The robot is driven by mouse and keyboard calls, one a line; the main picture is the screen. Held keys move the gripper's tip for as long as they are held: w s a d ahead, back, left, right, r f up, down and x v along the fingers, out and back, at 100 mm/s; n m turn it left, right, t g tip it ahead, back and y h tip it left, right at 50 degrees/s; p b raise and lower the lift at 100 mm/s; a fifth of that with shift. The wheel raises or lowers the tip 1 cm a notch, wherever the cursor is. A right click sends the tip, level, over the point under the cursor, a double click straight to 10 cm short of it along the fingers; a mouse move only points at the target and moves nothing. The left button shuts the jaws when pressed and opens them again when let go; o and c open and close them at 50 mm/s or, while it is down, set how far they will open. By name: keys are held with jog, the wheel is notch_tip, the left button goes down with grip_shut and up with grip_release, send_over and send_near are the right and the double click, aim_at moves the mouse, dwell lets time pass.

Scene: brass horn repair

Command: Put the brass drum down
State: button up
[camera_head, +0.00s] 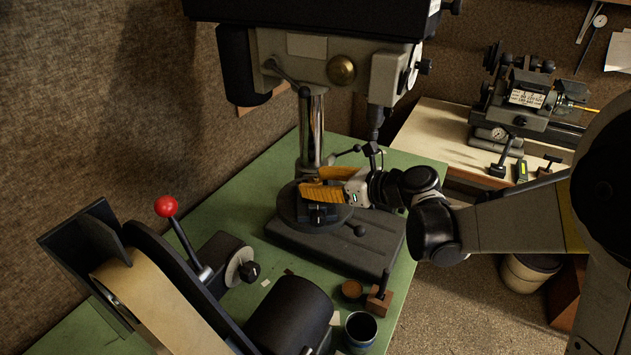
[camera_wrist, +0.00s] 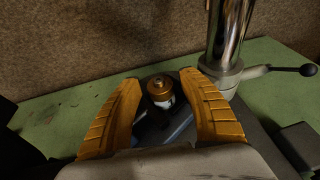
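The brass drum (camera_wrist: 159,88) shows in the wrist view as a small upright piece with a brass top and a pale band below it. It stands at a dark fixture (camera_wrist: 150,128) on the drill press table. My gripper (camera_wrist: 161,82) has its two orange fingers spread on either side of the drum, with a visible gap on each side. In the head view my gripper (camera_head: 310,181) is over the round press table (camera_head: 289,205), below the drill head. The drum cannot be made out there, and its underside is hidden in both views.
The chrome press column (camera_head: 312,130) stands just behind my fingers, and levers stick out nearby. A belt sander (camera_head: 160,300) fills the front left. A blue-rimmed cup (camera_head: 361,329) and a wooden block (camera_head: 378,300) stand on the green bench (camera_head: 225,205) in front.

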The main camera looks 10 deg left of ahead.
jog(key=shift+r, duration=0.3)
jog(key=p+v, duration=0.2)
jog(key=v, duration=1)
jog(key=s+d+f+n+t+h, duration=0.1)
jog(key=s+d+f+n+h, duration=0.2)
jog(key=s+d+n+h, duration=0.9)
jog(key=s+d+n, duration=0.7)
jog(key=n, duration=0.4)
jog(key=shift+h, duration=0.3)
jog(key=shift+s, duration=0.1)
